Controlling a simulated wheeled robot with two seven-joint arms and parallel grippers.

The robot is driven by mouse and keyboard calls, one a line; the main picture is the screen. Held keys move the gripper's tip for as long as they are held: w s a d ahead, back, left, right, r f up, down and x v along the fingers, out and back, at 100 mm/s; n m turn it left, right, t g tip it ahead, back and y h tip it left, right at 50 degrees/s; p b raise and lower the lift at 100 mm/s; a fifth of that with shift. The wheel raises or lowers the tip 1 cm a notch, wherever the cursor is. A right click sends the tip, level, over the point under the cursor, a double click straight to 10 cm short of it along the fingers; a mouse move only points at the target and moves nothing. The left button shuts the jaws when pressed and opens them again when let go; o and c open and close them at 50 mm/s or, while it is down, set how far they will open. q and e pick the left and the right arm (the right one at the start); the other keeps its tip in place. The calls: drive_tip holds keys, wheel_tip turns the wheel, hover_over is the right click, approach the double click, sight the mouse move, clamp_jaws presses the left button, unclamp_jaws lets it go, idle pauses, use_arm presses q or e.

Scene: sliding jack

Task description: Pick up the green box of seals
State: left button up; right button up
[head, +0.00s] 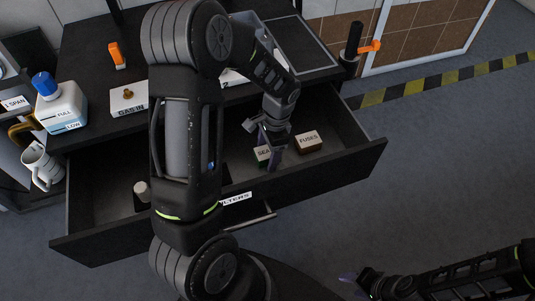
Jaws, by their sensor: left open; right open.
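The green box of seals (262,154) sits in the open drawer (350,158), its white label partly readable as "SEA". My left gripper (268,150) reaches down into the drawer at the box, open. One finger stands just right of the box and covers part of it. I cannot tell whether the fingers touch it. My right gripper (353,287) is open and empty at the bottom right, outside the drawer.
A brown box labelled FUSES (308,141) lies close right of the seals. A small white-topped item (142,190) stands in the drawer's left part. A white mug (41,168), a blue-capped bottle (62,104) and a GAS IN block (129,104) are at left.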

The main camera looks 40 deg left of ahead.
use_arm(q)
drive_tip(key=shift+c, duration=0.3)
drive_tip(key=c, duration=1.4)
